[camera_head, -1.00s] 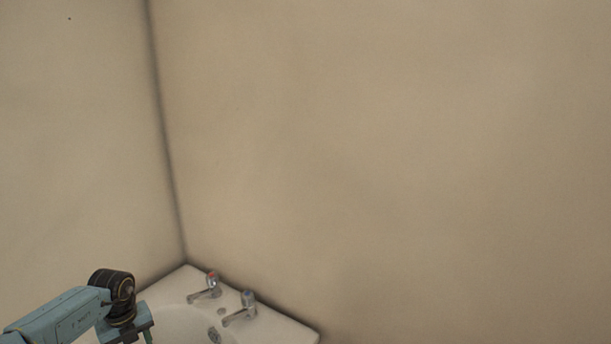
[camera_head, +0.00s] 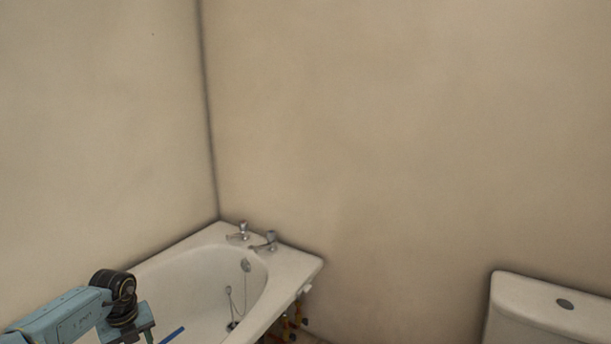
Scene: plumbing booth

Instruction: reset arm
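My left arm comes in at the lower left of the head view, blue-grey with a dark wrist joint. The end of its wrist is at the bottom edge, in front of the near left side of the bathtub; its fingers cannot be made out. A short blue bar shows beside the wrist, over the tub; I cannot tell what it belongs to. My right arm and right gripper are out of the picture.
A white bathtub (camera_head: 290,279) with two chrome taps (camera_head: 265,241) stands in the corner. A chain hangs inside it. Pipes (camera_head: 291,322) show beneath its right end. A white toilet cistern (camera_head: 527,303) stands at the lower right. The walls are bare.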

